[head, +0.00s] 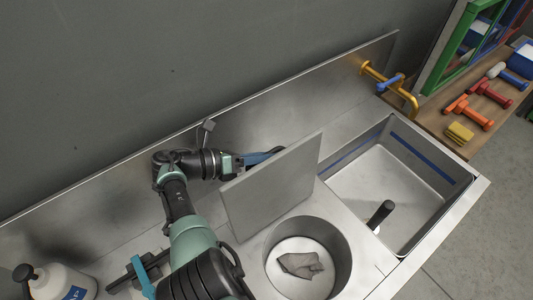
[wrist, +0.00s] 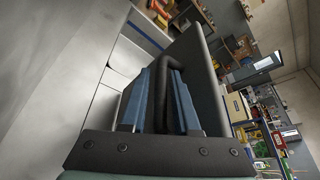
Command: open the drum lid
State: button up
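The drum lid (head: 272,185) is a flat grey square panel standing steeply tilted up at the left rim of the round drum opening (head: 335,238) in the metal counter. A crumpled grey cloth (head: 300,264) lies inside the opening. My gripper (head: 265,156) is behind the lid, its fingertips partly hidden by it in the head view. In the wrist view, the blue fingers (wrist: 160,95) close on both sides of a dark handle (wrist: 252,68) that joins the lid's dark face (wrist: 207,70).
A soap bottle (head: 62,283) is at lower left. A wooden bench with colored tools is at upper right. The back wall rises close behind my arm.

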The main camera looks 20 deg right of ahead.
jog(key=shift+a+r, duration=0.25)
jog(key=shift+a, duration=0.25)
jog(key=b+v, duration=0.2)
jog(key=v, duration=1)
jog(key=shift+d, duration=0.1)
